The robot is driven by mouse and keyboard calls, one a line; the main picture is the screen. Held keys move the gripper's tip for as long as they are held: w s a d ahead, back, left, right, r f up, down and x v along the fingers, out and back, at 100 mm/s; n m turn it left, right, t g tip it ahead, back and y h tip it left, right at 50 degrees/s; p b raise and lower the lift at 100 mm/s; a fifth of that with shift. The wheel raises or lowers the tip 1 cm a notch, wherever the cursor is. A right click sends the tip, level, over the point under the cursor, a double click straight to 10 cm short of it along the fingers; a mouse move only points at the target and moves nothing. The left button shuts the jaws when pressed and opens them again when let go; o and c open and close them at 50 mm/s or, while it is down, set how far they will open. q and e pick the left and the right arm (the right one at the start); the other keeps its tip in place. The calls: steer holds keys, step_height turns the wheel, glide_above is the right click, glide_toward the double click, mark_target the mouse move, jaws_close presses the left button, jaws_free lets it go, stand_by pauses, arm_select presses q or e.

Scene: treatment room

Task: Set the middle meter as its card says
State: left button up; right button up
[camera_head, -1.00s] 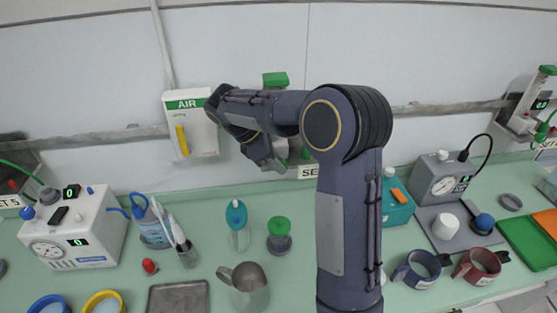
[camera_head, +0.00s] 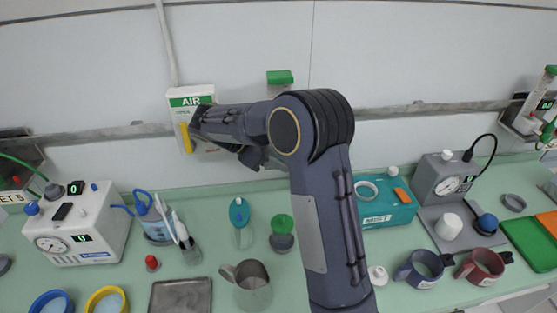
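The middle meter on the wall shows only its green top (camera_head: 280,78). The rest of it, including any reading, is hidden behind my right arm. Its card is also hidden by the arm at this moment. My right arm rises from the bottom edge, bends at a dark elbow and reaches left along the wall. Its gripper (camera_head: 256,160) is mostly hidden behind the forearm, near the wall below the green top. I cannot tell whether it touches the meter or how its fingers stand. My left gripper is not in view.
A white AIR box (camera_head: 190,103) with a yellow handle is beside my wrist. Another meter (camera_head: 530,108) hangs at the far right. A left card (camera_head: 14,198) reads "ET 5". On the counter stand a white device (camera_head: 75,235), a metal jug (camera_head: 252,285) and a teal MIST box (camera_head: 385,208).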

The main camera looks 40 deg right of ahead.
steer(key=shift+s+a+f, duration=0.15)
steer(key=shift+f, duration=0.05)
steer(key=o, duration=0.9)
steer(key=shift+s+r, duration=0.1)
steer(key=shift+c, duration=0.2)
steer(key=shift+r, duration=0.1)
steer(key=b+v, duration=0.1)
steer(key=v, duration=0.6)
steer(key=shift+a+r, duration=0.25)
stand_by(0.5)
